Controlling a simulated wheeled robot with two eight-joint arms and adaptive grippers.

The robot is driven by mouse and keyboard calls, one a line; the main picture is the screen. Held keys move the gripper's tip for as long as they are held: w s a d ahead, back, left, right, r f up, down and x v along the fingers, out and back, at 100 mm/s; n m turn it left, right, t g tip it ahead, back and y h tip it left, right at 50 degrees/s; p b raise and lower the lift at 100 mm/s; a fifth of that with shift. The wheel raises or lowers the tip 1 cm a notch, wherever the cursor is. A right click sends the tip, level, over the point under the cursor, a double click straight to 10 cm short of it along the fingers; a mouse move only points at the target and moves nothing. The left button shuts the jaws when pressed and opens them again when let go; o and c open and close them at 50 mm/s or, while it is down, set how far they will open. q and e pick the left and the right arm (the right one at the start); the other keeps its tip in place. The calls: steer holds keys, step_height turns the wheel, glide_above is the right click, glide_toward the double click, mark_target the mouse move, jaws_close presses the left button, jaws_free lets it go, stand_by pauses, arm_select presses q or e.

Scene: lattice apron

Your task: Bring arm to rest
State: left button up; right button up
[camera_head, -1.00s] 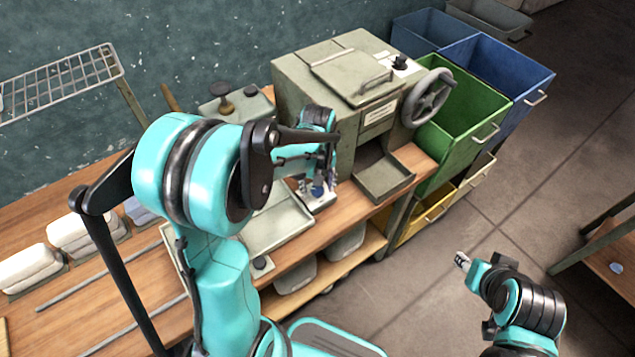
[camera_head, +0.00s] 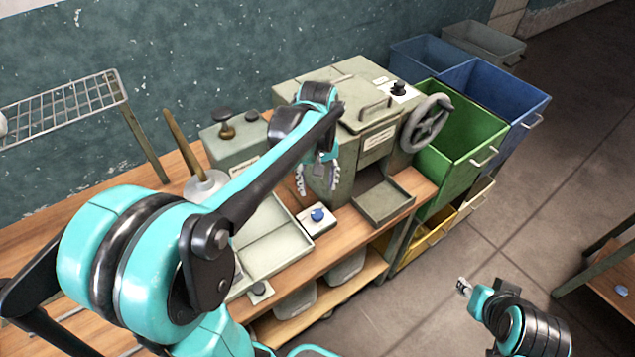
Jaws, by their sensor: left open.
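My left gripper (camera_head: 317,180) hangs above the workbench (camera_head: 332,230) with its two fingers apart and nothing between them. It is in front of the grey-green machine with the handwheel (camera_head: 425,122). Below it, a small white block with a blue button (camera_head: 318,215) sits on the bench, apart from the fingers. My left arm reaches in from the left over the bench. My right gripper (camera_head: 464,287) is at the lower right over the floor, away from the bench. It is small in view, and its jaw opening is unclear.
A pale divided tray (camera_head: 268,262) lies on the bench under my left arm. A plunger-like tool (camera_head: 205,185) and a grey-green box (camera_head: 235,150) stand behind it. Green (camera_head: 462,150) and blue (camera_head: 510,105) bins stand right of the machine. A wire rack (camera_head: 60,112) is at left.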

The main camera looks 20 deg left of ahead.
stand_by(0.3)
arm_select(q)
steer(key=s+d+m+t, duration=0.5)
steer(key=s+m+t, duration=0.2)
steer(key=s, duration=0.5)
steer(key=shift+f+m, duration=0.25)
steer(key=shift+m, duration=0.05)
steer(key=shift+s, duration=0.1)
